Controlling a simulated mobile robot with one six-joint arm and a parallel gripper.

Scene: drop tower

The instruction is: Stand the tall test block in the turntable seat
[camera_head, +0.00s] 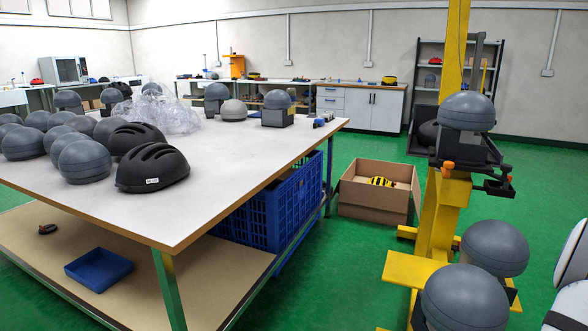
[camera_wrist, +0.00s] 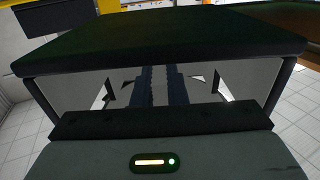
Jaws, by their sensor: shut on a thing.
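A dark, flat-topped block (camera_wrist: 165,38) fills the upper middle of the wrist view, very close to the camera. My gripper (camera_wrist: 157,85) shows in the wrist view as dark ridged parts in front of a grey panel, above my housing with a lit yellow bar and green dot. It is shut on the dark block. I cannot tell from this close view whether the block is the tall test block. My gripper is out of the head view. I cannot make out the turntable seat in either view.
A yellow tower (camera_head: 458,60) stands at right, with a grey dome (camera_head: 467,111) on its carriage and more domes lower down. A white-topped bench (camera_head: 220,200) holds several domes and black helmets.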

